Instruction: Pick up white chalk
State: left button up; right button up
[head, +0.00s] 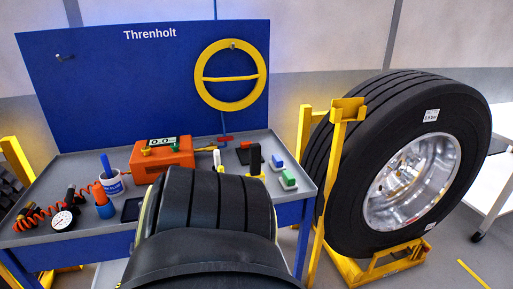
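I cannot pick out the white chalk with certainty. A small white upright piece (217,158) stands on the grey bench top (120,165), just behind the dark ribbed tyre-like shape in the foreground. Its lower part is hidden, and it is too small to tell whether it is chalk. Two small blocks with white parts, one blue and white (277,162) and one green and white (288,181), lie at the bench's right end. Neither of my grippers shows in the head view.
The ribbed black shape (205,205) blocks the bench's front middle. An orange box (163,157), a cup (112,183), a gauge (63,219) and a black upright item (255,160) stand on the bench. A large wheel (345,165) in a yellow stand (375,269) is at right.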

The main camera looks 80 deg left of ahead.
aim_at(217, 158)
jog(key=u, duration=2.05)
